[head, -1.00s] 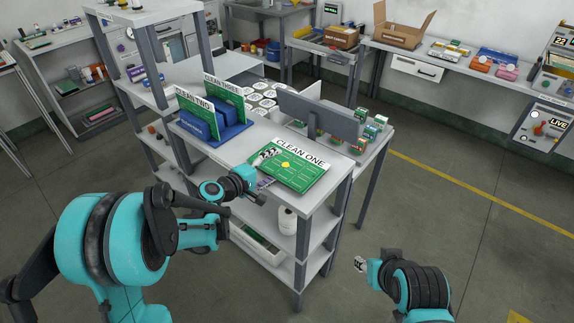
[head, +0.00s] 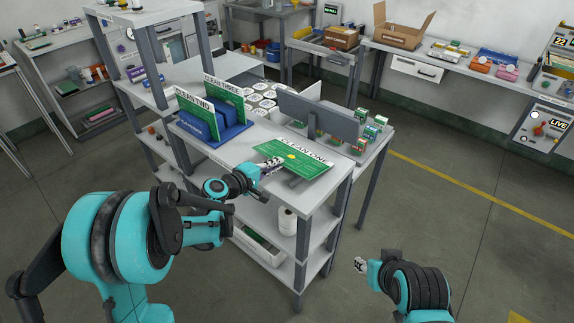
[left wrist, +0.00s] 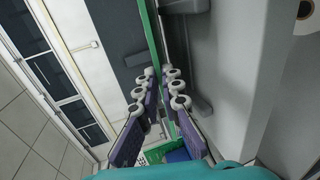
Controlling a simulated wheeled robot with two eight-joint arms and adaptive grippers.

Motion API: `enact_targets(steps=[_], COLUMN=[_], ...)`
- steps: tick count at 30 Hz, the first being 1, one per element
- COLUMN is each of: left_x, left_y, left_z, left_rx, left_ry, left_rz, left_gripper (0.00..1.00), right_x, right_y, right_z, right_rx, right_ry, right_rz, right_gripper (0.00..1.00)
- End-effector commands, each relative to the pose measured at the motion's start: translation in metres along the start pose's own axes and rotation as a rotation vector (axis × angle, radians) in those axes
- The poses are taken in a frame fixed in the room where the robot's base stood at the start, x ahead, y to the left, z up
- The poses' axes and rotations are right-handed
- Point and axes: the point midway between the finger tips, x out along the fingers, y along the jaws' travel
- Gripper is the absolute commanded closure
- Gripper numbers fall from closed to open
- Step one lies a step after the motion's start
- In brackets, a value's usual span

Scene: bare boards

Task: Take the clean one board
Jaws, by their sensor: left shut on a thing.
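The green CLEAN ONE board (head: 305,165), with a white title strip and a yellow spot, is raised a little above the front of the grey bench, with a shadow under it. My left gripper (head: 273,165) is shut on its left edge. In the left wrist view the board shows edge-on as a thin green strip (left wrist: 153,35) running between the fingers (left wrist: 160,95). The CLEAN TWO board (head: 196,113) and CLEAN THREE board (head: 225,98) stand upright in a blue rack. My right gripper (head: 360,265) is low at the right, away from the bench; its jaws are too small to read.
The blue rack (head: 232,132) stands left of the lifted board. A grey upright panel (head: 318,115) stands behind it, with small green-and-white boxes (head: 369,132) to the right. A white roll (head: 287,221) sits on the shelf below. The floor at right is clear.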

Motion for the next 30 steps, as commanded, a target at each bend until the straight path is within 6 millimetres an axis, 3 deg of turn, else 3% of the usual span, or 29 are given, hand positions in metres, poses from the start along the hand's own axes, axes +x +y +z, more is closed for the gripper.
enact_targets(steps=[14, 30], left_x=[-0.001, -0.010], left_y=[0.003, 0.036], left_z=[0.000, 0.000], left_rx=[-0.001, -0.001], left_ry=[0.000, 0.000], left_rz=[0.001, 0.001], left_gripper=[1.00, 1.00], right_x=[-0.002, -0.022], right_y=[0.000, 0.000], right_z=[-0.001, -0.015], right_rx=[0.000, 0.000], right_ry=[0.000, 0.000], right_rz=[0.000, 0.000], right_gripper=[0.60, 0.60])
